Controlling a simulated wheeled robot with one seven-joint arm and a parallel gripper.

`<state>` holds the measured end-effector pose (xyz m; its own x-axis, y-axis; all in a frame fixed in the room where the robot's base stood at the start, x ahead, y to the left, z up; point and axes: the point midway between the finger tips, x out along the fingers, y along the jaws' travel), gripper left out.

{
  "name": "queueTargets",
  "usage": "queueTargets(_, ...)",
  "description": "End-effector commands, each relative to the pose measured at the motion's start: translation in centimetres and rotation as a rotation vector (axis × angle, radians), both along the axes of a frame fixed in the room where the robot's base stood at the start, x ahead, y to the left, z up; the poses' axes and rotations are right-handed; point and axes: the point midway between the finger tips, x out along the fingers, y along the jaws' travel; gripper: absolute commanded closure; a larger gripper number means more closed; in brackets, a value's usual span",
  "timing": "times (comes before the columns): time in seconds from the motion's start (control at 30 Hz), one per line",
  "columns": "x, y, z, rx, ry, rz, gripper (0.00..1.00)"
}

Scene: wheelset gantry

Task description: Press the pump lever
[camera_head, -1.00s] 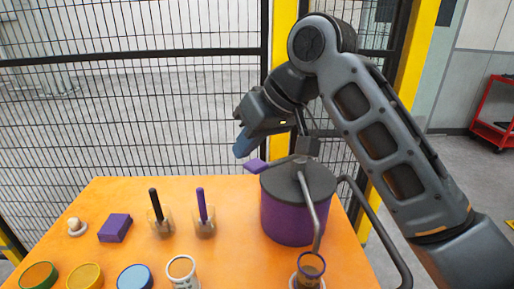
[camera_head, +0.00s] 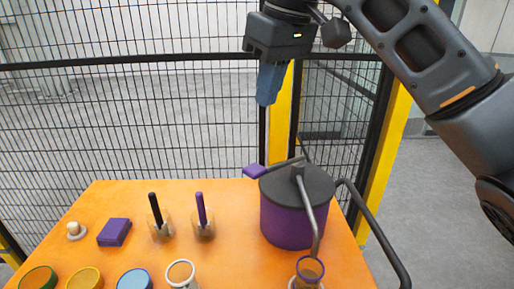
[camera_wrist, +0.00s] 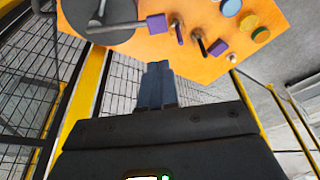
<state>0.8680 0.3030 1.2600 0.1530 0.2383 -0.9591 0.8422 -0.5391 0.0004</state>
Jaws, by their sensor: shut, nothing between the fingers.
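The pump is a purple drum (camera_head: 287,215) with a dark lid, standing at the right of the orange table (camera_head: 235,265). Its lever ends in a purple paddle (camera_head: 254,171) that sticks out to the left above the lid; the paddle also shows in the wrist view (camera_wrist: 157,23). A grey spout curves down from the lid toward a glass (camera_head: 309,270) with brown contents. My gripper (camera_head: 267,98) is shut and empty, pointing down, well above the paddle and apart from it. In the wrist view its blue fingers (camera_wrist: 156,84) are together.
Two holders with a black stick (camera_head: 155,207) and a purple stick (camera_head: 201,208), a purple block (camera_head: 114,232) and a small pale knob (camera_head: 75,231) stand on the left. Several round containers line the front edge. A mesh fence (camera_head: 130,120) with yellow posts stands behind the table.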

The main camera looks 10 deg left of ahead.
Motion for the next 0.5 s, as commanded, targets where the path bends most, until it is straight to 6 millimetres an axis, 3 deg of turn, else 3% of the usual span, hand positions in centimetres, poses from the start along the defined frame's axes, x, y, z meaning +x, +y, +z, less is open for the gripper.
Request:
queueTargets(0.17, 0.2, 0.4, -1.5, 0.001, 0.004, 0.000, 1.00)
queueTargets(0.5, 1.0, 2.0, -7.8, 0.002, 0.007, 0.002, 1.00)
